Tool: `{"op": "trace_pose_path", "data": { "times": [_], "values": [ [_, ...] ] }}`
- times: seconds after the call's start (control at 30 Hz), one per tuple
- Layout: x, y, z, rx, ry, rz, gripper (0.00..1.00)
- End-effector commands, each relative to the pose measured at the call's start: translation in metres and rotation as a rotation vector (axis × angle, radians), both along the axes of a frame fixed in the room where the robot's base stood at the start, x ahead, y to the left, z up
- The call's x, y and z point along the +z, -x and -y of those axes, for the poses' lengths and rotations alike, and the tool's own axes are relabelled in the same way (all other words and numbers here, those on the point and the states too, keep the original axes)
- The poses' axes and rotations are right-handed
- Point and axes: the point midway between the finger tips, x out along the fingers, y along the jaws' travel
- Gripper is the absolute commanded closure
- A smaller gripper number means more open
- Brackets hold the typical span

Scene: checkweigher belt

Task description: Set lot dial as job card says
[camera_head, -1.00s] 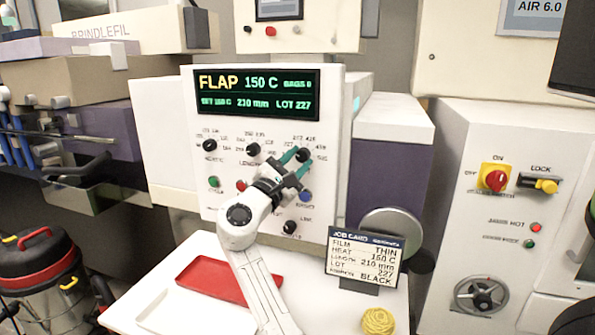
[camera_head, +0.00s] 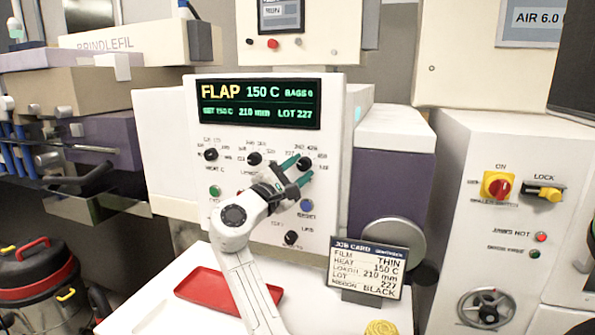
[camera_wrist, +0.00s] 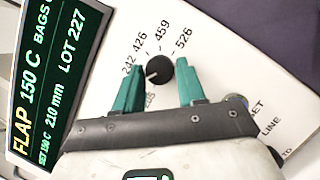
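The black lot dial (camera_head: 306,163) is on the white machine panel. In the wrist view the dial (camera_wrist: 159,70) sits between the green fingertips, with gaps on both sides. Numbers 242, 426, 459 and 526 ring it; a further label is partly hidden by the left finger. Its pale mark points lower left. My gripper (camera_head: 305,165) is open at the dial; it also shows in the wrist view (camera_wrist: 159,72). The display (camera_head: 258,104) reads FLAP, 150 C, 210 mm, LOT 227. The job card (camera_head: 368,270) reads THIN, 150 C, 210 mm, LOT 227, BLACK.
Other dials (camera_head: 254,158) and a blue reset button (camera_head: 306,205) are close to my gripper. A red tray (camera_head: 205,286) lies on the white shelf below. A yellow ball of twine (camera_head: 381,328) is near the card. A cabinet with a red switch (camera_head: 498,186) stands at right.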

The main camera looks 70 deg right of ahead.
Motion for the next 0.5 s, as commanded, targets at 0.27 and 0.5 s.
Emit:
{"op": "trace_pose_path", "data": {
  "times": [0.27, 0.5],
  "values": [
    [0.0002, -0.0001, 0.0, 0.001, 0.001, 0.0, 0.39],
    [-0.0009, -0.0011, -0.0032, 0.001, 0.001, -0.001, 0.39]
  ]
}}
